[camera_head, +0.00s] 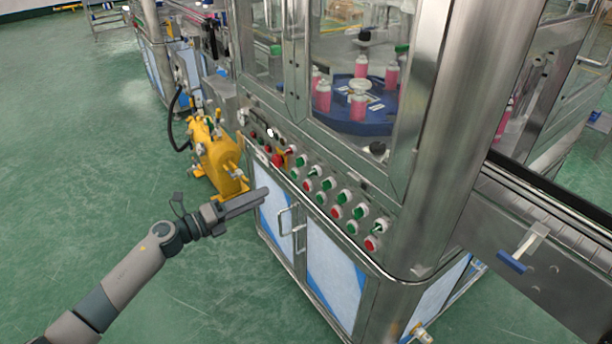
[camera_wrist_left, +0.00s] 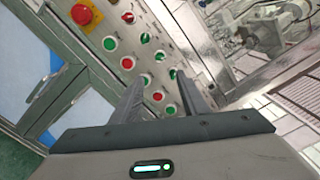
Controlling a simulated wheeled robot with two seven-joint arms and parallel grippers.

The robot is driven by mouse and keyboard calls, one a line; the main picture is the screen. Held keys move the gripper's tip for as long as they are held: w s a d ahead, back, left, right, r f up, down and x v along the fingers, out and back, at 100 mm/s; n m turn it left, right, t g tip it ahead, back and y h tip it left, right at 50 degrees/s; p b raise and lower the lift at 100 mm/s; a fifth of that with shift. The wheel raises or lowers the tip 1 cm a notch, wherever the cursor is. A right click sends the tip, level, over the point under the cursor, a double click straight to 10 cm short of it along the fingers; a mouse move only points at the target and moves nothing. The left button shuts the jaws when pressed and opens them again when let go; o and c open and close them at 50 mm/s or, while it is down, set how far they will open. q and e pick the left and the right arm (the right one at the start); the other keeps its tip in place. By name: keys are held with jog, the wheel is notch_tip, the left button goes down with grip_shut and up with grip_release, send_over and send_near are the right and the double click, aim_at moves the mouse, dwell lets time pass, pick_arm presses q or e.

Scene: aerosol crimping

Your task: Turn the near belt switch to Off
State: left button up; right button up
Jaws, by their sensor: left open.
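The control panel is on the near face of the steel machine, with rows of green and red controls in white rings. A green switch (camera_head: 379,227) is at the right end of the upper row, with a red button (camera_head: 371,244) below it. I cannot read labels, so I cannot tell which is the near belt switch. My left gripper (camera_head: 264,194) is left of the panel, before the cabinet doors, apart from the controls. In the left wrist view its open fingers (camera_wrist_left: 158,92) point at the panel, with a red button (camera_wrist_left: 157,97) between them. My right gripper is not in view.
A red emergency stop (camera_head: 278,160) on a yellow plate is at the panel's left. Door handles (camera_head: 291,220) stick out below the panel. A yellow machine (camera_head: 217,158) stands at left. A conveyor (camera_head: 540,250) runs out at right. The green floor (camera_head: 80,180) at left is clear.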

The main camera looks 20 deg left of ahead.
aim_at(309, 175)
pick_arm(q)
jog(key=p+x, duration=0.3)
jog(key=x, duration=1.2)
jog(key=shift+r, duration=0.1)
jog(key=shift+w+d, duration=0.35)
jog(key=shift+w, duration=0.05)
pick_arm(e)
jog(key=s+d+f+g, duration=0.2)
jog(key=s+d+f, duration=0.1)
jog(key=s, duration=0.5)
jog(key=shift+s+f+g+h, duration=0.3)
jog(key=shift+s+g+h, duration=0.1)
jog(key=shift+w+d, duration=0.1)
pick_arm(q)
grip_shut()
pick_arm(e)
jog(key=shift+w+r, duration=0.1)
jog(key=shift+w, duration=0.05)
